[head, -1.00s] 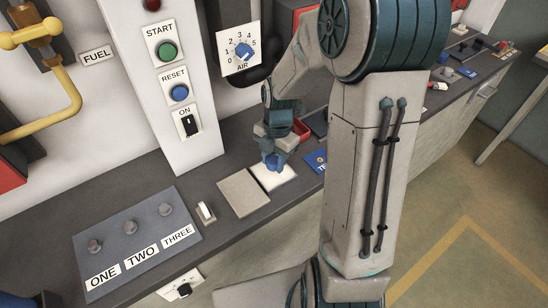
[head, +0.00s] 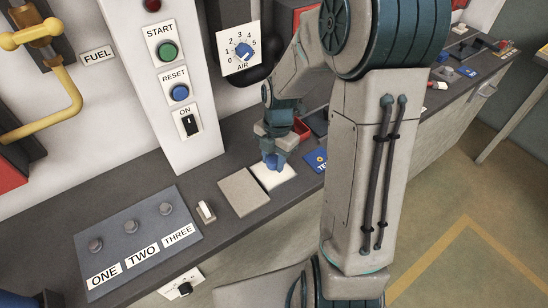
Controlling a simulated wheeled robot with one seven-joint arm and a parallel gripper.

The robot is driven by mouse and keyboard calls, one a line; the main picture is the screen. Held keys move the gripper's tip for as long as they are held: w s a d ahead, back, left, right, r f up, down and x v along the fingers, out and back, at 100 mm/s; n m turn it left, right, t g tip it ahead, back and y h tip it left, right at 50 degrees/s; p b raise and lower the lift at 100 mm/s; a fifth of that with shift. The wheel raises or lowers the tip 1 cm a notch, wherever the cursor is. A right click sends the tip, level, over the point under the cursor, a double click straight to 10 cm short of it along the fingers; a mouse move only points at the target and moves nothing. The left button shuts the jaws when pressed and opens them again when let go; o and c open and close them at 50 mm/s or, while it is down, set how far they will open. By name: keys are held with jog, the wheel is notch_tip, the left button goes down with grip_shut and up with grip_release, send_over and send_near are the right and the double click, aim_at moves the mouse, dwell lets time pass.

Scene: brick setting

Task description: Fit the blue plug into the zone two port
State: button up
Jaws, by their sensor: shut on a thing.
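A small blue thing, which looks like the blue plug (head: 271,161), is between the fingers of my gripper (head: 275,157). My gripper is shut on it and points down over a white square pad (head: 275,179) on the bench. Whether the plug touches the pad I cannot tell. A grey port panel (head: 137,237) lies on the bench at the lower left, with three round ports labelled ONE, TWO and THREE. The port above TWO (head: 131,227) is the middle one. My gripper is well to the right of and behind this panel.
A beige square pad (head: 243,192) and a small white switch (head: 203,211) lie between the panel and the white pad. A white column with START, RESET and ON controls (head: 171,90) rises behind. A blue TE-labelled card (head: 316,161) and a red box (head: 301,130) are near my arm.

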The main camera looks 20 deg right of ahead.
jog(key=shift+f, duration=0.25)
jog(key=shift+f+b, duration=0.8)
jog(key=shift+f, duration=0.05)
jog(key=shift+r, duration=0.15)
jog(key=shift+r+p, duration=0.8)
jog(key=shift+p, duration=0.05)
jog(key=shift+f, duration=0.2)
dwell(0.7)
jog(key=shift+f+b, duration=0.35)
jog(key=shift+f, duration=0.3)
jog(key=shift+r, duration=0.1)
jog(key=shift+r+p, duration=0.75)
jog(key=shift+p, duration=0.05)
